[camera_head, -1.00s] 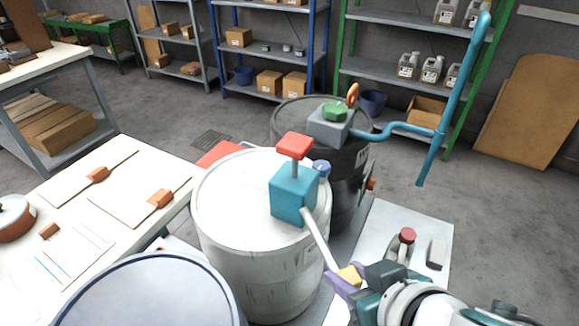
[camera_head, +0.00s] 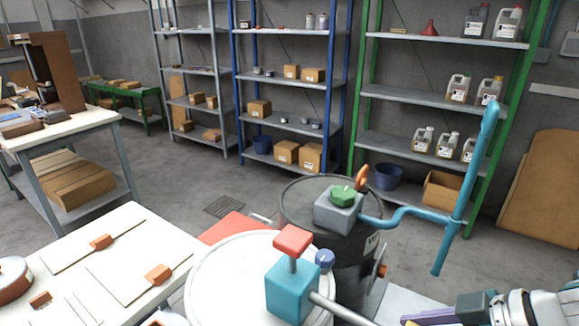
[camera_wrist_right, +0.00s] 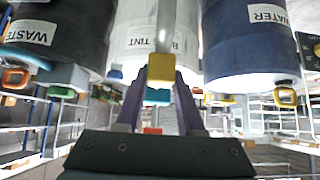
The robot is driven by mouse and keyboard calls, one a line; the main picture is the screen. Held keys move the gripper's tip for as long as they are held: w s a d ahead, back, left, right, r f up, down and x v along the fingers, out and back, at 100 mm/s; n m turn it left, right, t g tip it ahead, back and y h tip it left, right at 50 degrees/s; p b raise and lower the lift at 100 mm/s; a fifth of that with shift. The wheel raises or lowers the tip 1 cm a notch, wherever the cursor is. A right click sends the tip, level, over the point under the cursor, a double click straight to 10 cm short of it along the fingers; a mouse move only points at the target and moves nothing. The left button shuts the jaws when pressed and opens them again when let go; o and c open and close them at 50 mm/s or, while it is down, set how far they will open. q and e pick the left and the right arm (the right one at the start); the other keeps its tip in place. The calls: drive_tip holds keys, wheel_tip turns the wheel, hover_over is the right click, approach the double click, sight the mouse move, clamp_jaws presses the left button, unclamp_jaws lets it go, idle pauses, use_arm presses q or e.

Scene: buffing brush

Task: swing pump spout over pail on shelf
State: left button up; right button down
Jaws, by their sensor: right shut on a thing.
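The teal pump (camera_head: 292,287) with a red top and blue knob stands on the white drum (camera_head: 215,280). Its thin grey spout (camera_head: 343,309) points right and toward me. My right gripper (camera_head: 430,317), at the bottom edge, is shut on the spout's yellow end; the wrist view shows the yellow end (camera_wrist_right: 160,70) between the purple fingers (camera_wrist_right: 158,84). A blue pail (camera_head: 387,177) stands low on the green-framed shelf. Another blue pail (camera_head: 262,144) is on the blue-framed shelf. Both are well away from the spout. My left gripper is not in view.
A dark drum (camera_head: 345,245) stands behind, with a grey pump (camera_head: 338,210) and a tall bent blue pipe (camera_head: 459,205) reaching right. A white worktable (camera_head: 120,230) is at left. Grey floor is open before the shelves (camera_head: 440,150). The wrist view shows drums labelled WASTE (camera_wrist_right: 60,35) and WATER (camera_wrist_right: 245,45).

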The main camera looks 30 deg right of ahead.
drive_tip(key=shift+w+d, duration=0.1)
drive_tip(key=shift+d, duration=0.25)
drive_tip(key=shift+f, duration=0.1)
drive_tip(key=c, duration=0.5)
unclamp_jaws()
drive_tip(key=p+v, duration=0.3)
drive_tip(key=v, duration=0.7)
drive_tip(key=shift+w+d, duration=0.1)
